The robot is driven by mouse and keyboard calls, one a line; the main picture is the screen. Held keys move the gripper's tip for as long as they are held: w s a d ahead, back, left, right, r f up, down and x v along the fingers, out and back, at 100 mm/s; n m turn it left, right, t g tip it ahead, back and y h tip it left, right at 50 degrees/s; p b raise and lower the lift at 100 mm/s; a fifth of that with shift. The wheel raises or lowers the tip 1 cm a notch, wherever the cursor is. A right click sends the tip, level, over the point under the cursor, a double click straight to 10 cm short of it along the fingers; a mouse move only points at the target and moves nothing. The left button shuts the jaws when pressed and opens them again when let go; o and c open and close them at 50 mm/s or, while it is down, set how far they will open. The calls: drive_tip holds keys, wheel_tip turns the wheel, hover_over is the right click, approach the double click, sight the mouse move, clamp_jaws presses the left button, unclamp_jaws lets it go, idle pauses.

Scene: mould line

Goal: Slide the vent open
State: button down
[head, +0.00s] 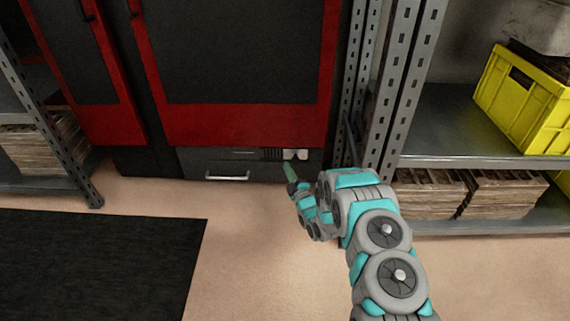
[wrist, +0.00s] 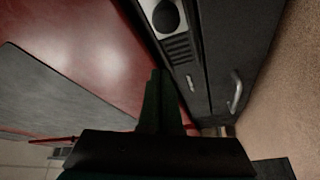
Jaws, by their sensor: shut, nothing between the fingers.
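The vent (head: 272,154) is a small slotted grille on the dark lower panel of the red and black machine. It also shows in the wrist view (wrist: 180,47), beside a pale plate with a dark round knob (wrist: 166,15). I cannot tell how far the vent is open. My gripper (head: 289,170) is in front of the lower panel, just below the vent and the pale plates in the head view. In the wrist view its fingers (wrist: 158,76) are together and empty, pointing toward the panel by the grille. I cannot tell whether they touch it.
A silver handle (head: 227,177) is on the lower panel, left of my gripper. A metal shelf (head: 440,135) with a yellow crate (head: 515,105) and stacked boards stands at right. Another rack (head: 45,125) is at left. A black mat (head: 95,265) lies on open floor.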

drive_tip(key=v, duration=0.5)
drive_tip(key=shift+s, duration=0.2)
drive_tip(key=shift+d, duration=0.1)
